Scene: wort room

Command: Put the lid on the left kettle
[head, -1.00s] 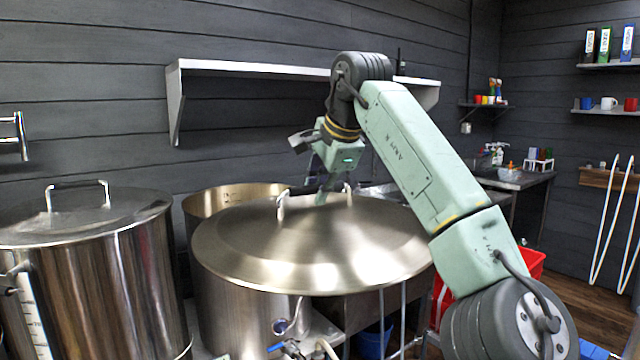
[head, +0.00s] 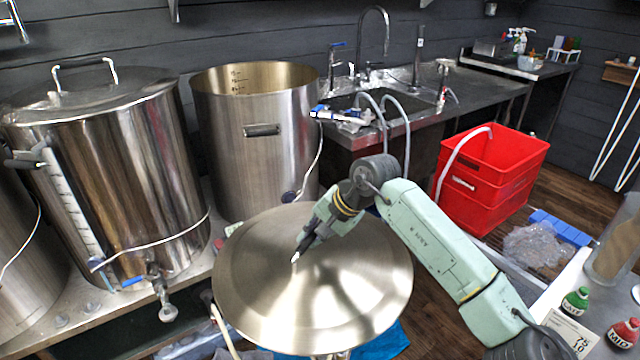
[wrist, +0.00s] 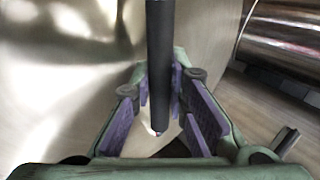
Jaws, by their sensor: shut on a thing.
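The lid (head: 340,290) is a wide, shallow steel dome held in front of the kettles, at the lower middle of the head view. My gripper (head: 302,248) is shut on its handle. In the wrist view my gripper (wrist: 163,85) has its purple pads on both sides of the dark handle bar (wrist: 160,40), with the lid's surface (wrist: 60,85) beneath. An open steel kettle (head: 225,150) stands behind the lid, its inner wall showing at the rim. Left of it, a larger kettle (head: 125,180) has a handled lid on. Part of another vessel (head: 25,270) shows at the left edge.
A sink counter (head: 365,135) with taps and hoses stands right of the open kettle. Stacked red crates (head: 485,190) stand on the floor. A table edge with small bottles (head: 577,300) is at lower right. A valve (head: 160,290) juts from the lidded kettle.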

